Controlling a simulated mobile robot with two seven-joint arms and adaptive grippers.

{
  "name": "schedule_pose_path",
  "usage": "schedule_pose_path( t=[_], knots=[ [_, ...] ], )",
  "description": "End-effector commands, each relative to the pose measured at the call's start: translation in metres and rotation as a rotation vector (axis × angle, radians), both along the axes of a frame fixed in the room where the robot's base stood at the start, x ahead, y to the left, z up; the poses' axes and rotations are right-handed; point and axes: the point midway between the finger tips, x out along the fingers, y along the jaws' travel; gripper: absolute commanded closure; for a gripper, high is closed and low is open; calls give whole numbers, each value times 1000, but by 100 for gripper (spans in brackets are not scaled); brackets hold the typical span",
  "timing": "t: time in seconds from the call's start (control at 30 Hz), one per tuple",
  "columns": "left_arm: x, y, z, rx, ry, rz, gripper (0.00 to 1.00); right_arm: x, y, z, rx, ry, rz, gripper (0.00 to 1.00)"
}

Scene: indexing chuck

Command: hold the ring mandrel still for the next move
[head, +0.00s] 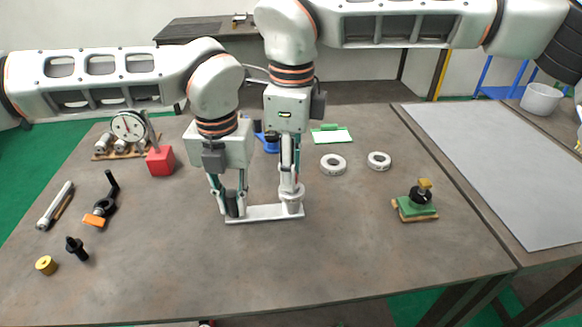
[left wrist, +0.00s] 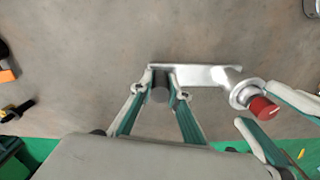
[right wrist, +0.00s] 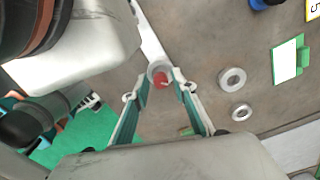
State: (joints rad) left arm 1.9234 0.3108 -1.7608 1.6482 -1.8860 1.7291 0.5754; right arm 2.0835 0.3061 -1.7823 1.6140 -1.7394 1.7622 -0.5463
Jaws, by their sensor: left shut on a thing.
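A silver bar (head: 262,213) lies on the table, with a dark grey upright cylinder (left wrist: 160,90) at its left end and a silver round post (head: 292,205) at its right end. I take this piece to be the ring mandrel. A red cap (left wrist: 262,107) sits at the post and also shows in the right wrist view (right wrist: 161,80). My left gripper (head: 234,205) is shut on the dark cylinder. My right gripper (right wrist: 162,72) has its fingertips on either side of the post and red cap. Whether they touch is unclear.
Two grey rings (head: 333,163) (head: 378,161) lie right of the grippers. A green block with a black-and-yellow knob (head: 417,203) stands further right. The front middle of the table is clear.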

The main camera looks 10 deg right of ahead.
Motion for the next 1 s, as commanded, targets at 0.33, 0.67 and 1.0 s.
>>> schedule_pose_path(
  t=[0.33,0.67,1.0],
  knots=[
    [0,0,1,0,-1,0,100,0,-1,1,0,-1,-2,68],
    [0,0,1,0,0,1,100,1,0,46,0,-6,-3,68],
    [0,0,0,1,0,1,100,1,-1,106,0,-3,-3,68]
  ],
)
